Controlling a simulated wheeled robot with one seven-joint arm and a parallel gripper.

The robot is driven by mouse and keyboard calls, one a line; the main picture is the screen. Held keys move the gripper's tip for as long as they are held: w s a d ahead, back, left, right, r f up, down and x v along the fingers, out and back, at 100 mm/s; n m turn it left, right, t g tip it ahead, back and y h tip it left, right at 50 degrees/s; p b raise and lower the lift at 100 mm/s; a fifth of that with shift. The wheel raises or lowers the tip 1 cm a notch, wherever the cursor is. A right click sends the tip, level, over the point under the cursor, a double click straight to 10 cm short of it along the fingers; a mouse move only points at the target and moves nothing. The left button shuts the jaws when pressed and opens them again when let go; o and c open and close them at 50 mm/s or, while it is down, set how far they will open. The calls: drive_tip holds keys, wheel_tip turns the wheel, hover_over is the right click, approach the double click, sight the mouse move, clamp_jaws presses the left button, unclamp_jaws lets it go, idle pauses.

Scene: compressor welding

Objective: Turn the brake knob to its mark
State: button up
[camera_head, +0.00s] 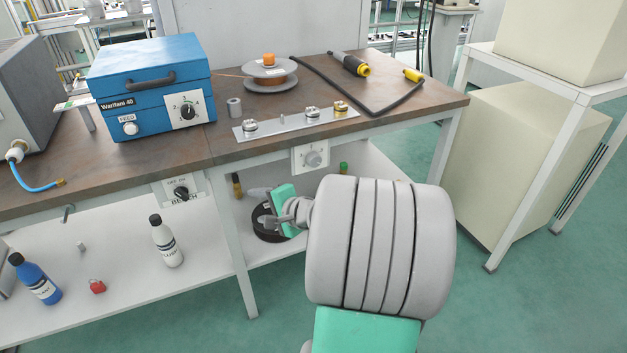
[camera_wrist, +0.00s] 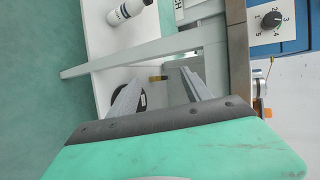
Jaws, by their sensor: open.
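A grey round knob (camera_head: 313,159) sits on a white plate under the bench's front edge; its label is too small to read, so I cannot confirm it is the brake knob. A black knob (camera_head: 182,193) on a plate marked BENCH sits farther left. A numbered dial (camera_head: 187,112) is on the blue box, and it also shows in the wrist view (camera_wrist: 268,19). My gripper (camera_head: 272,218) is below the bench edge, lower left of the grey knob and apart from it. In the wrist view my gripper (camera_wrist: 160,75) is open, with nothing between its fingers.
The blue box (camera_head: 150,80), a wire spool (camera_head: 270,75) and a metal strip with fittings (camera_head: 295,121) stand on the bench. A black ring-shaped object (camera_head: 264,226) lies on the lower shelf behind my gripper. A white bottle (camera_head: 167,243) stands left. A bench leg (camera_head: 233,250) is close.

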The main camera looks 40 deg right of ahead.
drive_tip(key=s+d+m+t+h+b, duration=0.1)
drive_tip(key=d+m+t+h, duration=0.2)
drive_tip(key=d+m, duration=0.45)
drive_tip(key=m+t+h+b, duration=0.1)
drive_tip(key=m+t+h, duration=0.1)
drive_tip(key=m+h, duration=0.25)
approach(316, 162)
drive_tip(key=w, duration=0.2)
drive_tip(key=shift+m+y, duration=0.3)
drive_tip(key=shift+y, duration=0.05)
drive_tip(key=x, duration=0.5)
drive_tip(key=d+b+x, duration=0.1)
drive_tip(key=x, duration=0.1)
drive_tip(key=shift+w+r, duration=0.1)
clamp_jaws()
